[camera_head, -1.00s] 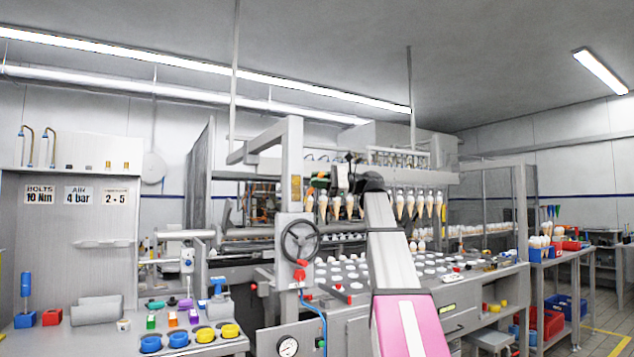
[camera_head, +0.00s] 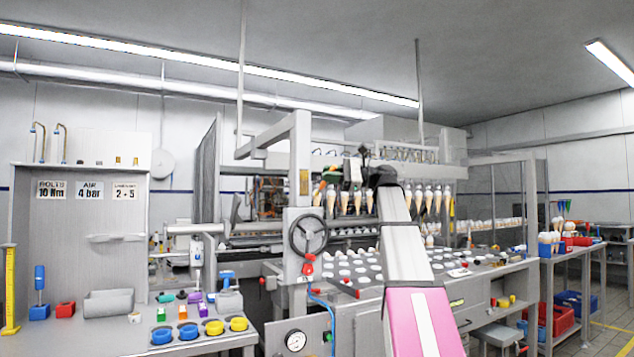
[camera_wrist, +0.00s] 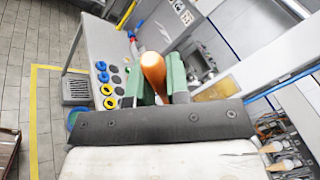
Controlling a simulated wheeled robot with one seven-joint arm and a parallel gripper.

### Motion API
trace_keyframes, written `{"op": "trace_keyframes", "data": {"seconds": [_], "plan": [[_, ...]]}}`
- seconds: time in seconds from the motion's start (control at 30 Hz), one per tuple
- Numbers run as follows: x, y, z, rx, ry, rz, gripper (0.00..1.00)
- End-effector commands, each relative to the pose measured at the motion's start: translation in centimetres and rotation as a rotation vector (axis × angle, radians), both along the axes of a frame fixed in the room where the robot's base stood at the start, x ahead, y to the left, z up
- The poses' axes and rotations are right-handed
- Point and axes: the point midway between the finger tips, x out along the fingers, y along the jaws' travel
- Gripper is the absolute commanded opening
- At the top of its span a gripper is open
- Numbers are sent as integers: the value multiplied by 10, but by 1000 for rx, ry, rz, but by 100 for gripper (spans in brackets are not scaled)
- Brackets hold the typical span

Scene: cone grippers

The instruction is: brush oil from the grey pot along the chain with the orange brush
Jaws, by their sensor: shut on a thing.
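My gripper (camera_wrist: 155,84) has green fingers and is shut on the orange brush (camera_wrist: 154,70), whose rounded orange-brown handle stands up between them in the wrist view. Its bristles are hidden. In the head view, my arm reaches to the cone machine, and the gripper and brush are small and partly hidden there. A small pale cup (camera_head: 134,317) stands on the left bench; I cannot tell whether it is the grey pot. I cannot make out the chain clearly.
The cone machine (camera_head: 352,290) has a handwheel (camera_head: 308,235) at its front left and a row of hanging cones (camera_head: 430,199). The left bench holds blue and yellow rings (camera_head: 238,324) and small coloured items. Open floor (camera_wrist: 25,75) lies left of the bench in the wrist view.

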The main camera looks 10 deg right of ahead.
Motion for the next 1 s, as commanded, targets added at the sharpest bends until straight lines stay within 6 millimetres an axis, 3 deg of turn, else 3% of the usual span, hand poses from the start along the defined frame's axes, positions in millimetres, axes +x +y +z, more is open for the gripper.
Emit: {"op": "trace_keyframes", "data": {"seconds": [0.37,1.0], "plan": [[8,2,1,0,0,0,0],[64,20,1,0,0,0,0]]}}
